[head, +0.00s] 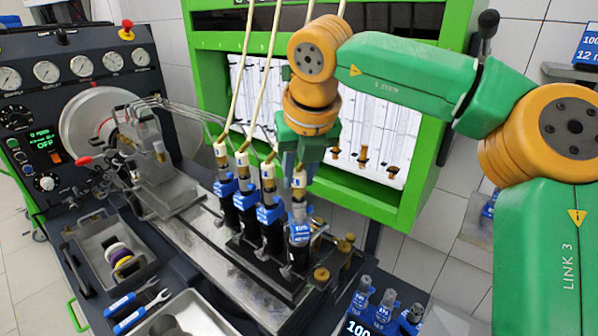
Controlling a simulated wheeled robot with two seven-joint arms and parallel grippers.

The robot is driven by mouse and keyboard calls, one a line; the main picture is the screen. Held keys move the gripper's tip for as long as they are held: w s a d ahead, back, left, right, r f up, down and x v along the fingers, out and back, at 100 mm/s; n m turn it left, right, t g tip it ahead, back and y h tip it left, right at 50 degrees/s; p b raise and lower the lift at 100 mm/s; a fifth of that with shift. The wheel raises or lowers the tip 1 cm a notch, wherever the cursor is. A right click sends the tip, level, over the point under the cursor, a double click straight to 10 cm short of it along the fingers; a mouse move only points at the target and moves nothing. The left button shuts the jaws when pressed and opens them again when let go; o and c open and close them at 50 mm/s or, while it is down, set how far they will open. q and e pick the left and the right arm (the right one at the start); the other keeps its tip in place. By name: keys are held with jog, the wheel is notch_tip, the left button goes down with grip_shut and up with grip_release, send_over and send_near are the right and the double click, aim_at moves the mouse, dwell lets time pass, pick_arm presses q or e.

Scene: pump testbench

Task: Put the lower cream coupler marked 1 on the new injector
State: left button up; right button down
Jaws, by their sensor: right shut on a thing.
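My right gripper (295,163) reaches down in front of the green frame and is shut on the cream coupler (299,180) at the right end of the row. The coupler is upright, directly over the rightmost blue-and-black injector (299,222). I cannot tell whether it is seated or just above, and its mark is unreadable. The other cream couplers, such as the leftmost one (220,152), sit at the tops of the neighbouring injectors (229,195), with cream hoses rising from them. My left gripper is out of view.
A rack of several injectors (362,298) labelled 100 stands at the front right. A grey tray (100,250) with colored rings, blue-handled tools (138,303) and a metal bin (195,315) lie at the front left. The gauge panel (45,72) is at the left.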

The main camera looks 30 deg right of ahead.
dwell(0.5)
jog(key=shift+f, duration=0.55)
jog(key=c, duration=0.9)
grip_release()
jog(key=p+v, duration=0.4)
jog(key=v, duration=0.7)
jog(key=shift+r, duration=0.1)
